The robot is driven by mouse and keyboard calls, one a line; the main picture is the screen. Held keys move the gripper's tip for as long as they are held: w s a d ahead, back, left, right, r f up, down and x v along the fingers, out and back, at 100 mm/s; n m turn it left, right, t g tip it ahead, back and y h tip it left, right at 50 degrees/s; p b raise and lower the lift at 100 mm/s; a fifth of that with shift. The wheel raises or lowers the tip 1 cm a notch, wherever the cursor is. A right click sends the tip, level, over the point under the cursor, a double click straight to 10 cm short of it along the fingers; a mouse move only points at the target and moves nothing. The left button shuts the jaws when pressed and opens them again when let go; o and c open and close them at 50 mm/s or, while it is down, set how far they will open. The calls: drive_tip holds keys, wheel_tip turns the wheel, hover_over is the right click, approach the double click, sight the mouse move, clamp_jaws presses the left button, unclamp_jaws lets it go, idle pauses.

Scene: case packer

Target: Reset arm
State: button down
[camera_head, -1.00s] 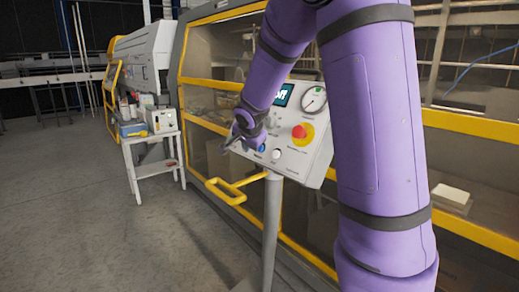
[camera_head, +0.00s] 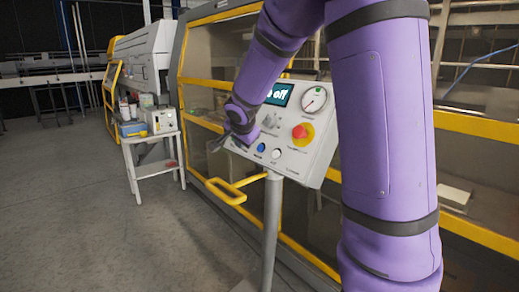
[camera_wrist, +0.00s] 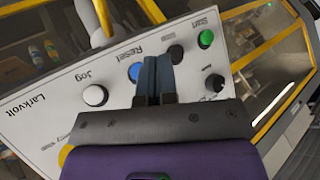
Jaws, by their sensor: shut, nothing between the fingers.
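The grey control panel (camera_head: 318,160) stands on a post. In the wrist view its blue button (camera_wrist: 134,72) sits below the word Reset, just left of my gripper (camera_wrist: 157,62). My gripper's two fingers are together, holding nothing; they overlap the panel face, and I cannot tell whether they touch it. A white Jog button (camera_wrist: 95,95), a black button (camera_wrist: 176,54), a green Start button (camera_wrist: 206,39) and a black knob (camera_wrist: 214,83) also show. In the head view my gripper (camera_head: 216,145) is at the panel's left edge, and the blue button (camera_head: 261,147) is uncovered.
The panel also carries a red emergency stop (camera_head: 300,132), a gauge (camera_head: 314,100) and a display (camera_head: 278,95) ending in "off". A yellow handle (camera_head: 225,190) juts out below. The yellow-framed machine stands behind. A white cart (camera_head: 155,170) is at left; floor between is clear.

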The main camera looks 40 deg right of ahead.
drive_tip(key=shift+s, duration=0.1)
drive_tip(key=s+a+r+n+y, duration=0.1)
drive_tip(key=s+a+n, duration=0.3)
drive_tip(key=s, duration=0.7)
drive_tip(key=s+a+r+n+g+y, duration=0.1)
drive_tip(key=s+a+r+n, duration=0.2)
drive_tip(key=s, duration=0.8)
drive_tip(key=s+a+r+n+g+y, duration=0.1)
drive_tip(key=s+a+r+n+y, duration=0.1)
drive_tip(key=s+a+n, duration=0.4)
drive_tip(key=s+n, duration=0.1)
drive_tip(key=s, duration=0.4)
drive_tip(key=shift+s+a+r, duration=0.25)
drive_tip(key=shift+s+r, duration=0.05)
